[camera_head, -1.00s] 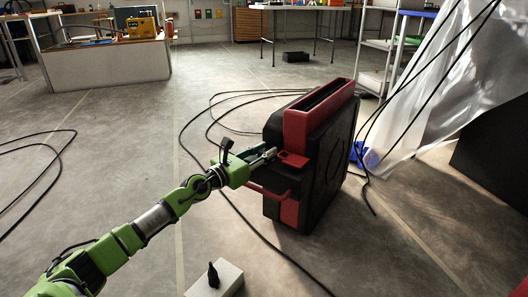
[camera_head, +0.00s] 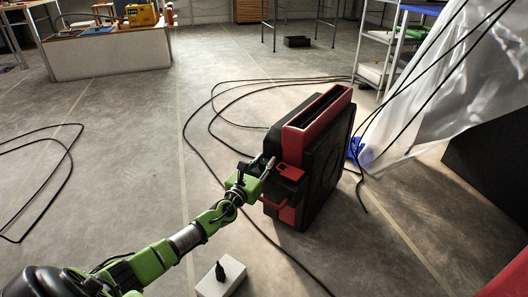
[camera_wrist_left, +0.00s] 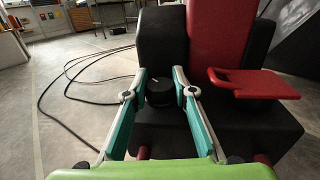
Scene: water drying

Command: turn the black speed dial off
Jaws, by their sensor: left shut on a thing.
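The black speed dial (camera_wrist_left: 160,93) is a short round knob with a light mark on top, on the side of the black and red dryer (camera_head: 318,160). In the wrist view it sits between the two teal fingers of my left gripper (camera_wrist_left: 160,82), which is shut on it. In the head view my left gripper (camera_head: 264,168) is at the dryer's near left side, and the dial is hidden there. A flat red tab (camera_wrist_left: 252,84) sticks out right of the fingers. My right gripper is not in view.
A white box with a black knob (camera_head: 222,278) stands on the floor near the front. Black cables (camera_head: 215,105) loop behind the dryer. A plastic sheet (camera_head: 440,85) hangs at right. The floor left of the arm is mostly clear.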

